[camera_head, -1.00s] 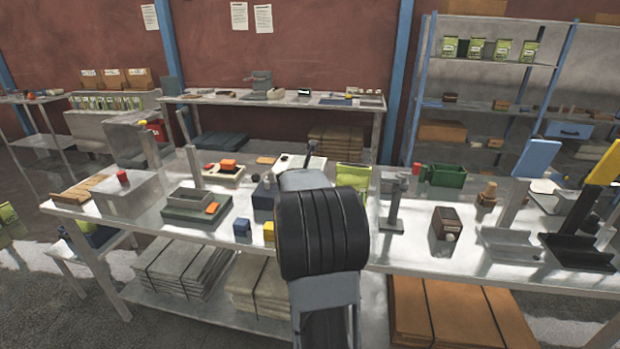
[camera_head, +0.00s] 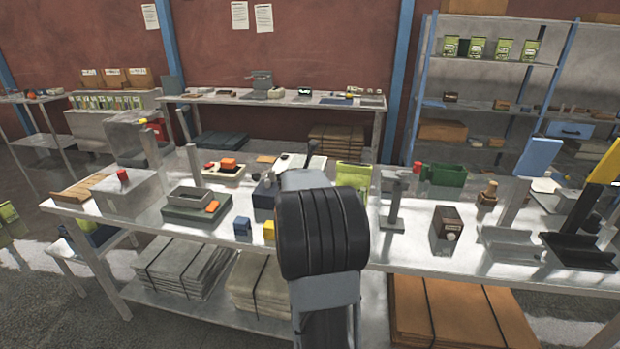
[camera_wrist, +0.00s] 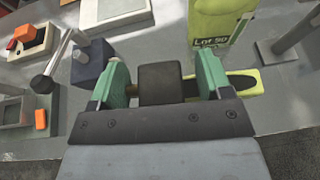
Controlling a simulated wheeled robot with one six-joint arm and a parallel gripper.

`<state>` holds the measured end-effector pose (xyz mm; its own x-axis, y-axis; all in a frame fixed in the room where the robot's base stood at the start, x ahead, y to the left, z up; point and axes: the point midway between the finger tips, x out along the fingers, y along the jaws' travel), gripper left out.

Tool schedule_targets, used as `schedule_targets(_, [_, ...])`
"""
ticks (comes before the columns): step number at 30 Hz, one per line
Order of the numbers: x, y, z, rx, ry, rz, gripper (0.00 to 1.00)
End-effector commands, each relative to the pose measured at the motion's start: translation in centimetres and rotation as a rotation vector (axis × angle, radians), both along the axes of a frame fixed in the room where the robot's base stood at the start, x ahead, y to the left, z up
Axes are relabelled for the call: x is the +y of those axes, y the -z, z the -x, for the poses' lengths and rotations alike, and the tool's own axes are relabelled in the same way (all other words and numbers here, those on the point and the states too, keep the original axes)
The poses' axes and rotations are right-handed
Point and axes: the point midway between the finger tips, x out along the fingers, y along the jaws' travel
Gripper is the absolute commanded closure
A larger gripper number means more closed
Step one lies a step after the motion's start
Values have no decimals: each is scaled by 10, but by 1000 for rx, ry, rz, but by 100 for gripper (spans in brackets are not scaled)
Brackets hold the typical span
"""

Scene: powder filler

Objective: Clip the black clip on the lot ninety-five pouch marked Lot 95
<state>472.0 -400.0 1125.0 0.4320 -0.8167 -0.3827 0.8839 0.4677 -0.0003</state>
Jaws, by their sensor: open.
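My gripper (camera_wrist: 163,66) shows in the wrist view with two green fingers spread apart. A dark block (camera_wrist: 160,83) lies between them; I cannot tell whether it is the black clip or part of the gripper, and no grip on it shows. A green pouch (camera_wrist: 215,22) marked Lot 90 stands just beyond the right finger. A flat yellow-green piece with a black part (camera_wrist: 245,82) lies beside and partly behind that finger; I cannot tell what it is. In the head view a green pouch (camera_head: 352,176) stands behind my arm, which hides my fingers. No Lot 95 marking is readable.
A blue block (camera_wrist: 90,62) stands close to the left finger. Left on the bench are a grey tray with an orange piece (camera_head: 197,208) and a parts tray (camera_head: 226,175).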

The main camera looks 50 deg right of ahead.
Motion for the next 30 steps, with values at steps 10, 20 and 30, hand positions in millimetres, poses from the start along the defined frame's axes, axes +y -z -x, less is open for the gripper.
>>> schedule_targets(10, [34, -17, 17, -3, -2, 2, 28])
schedule_targets(20, [87, -41, 45, -2, -1, 1, 28])
schedule_targets(30, [112, -52, 59, 0, -1, 0, 28])
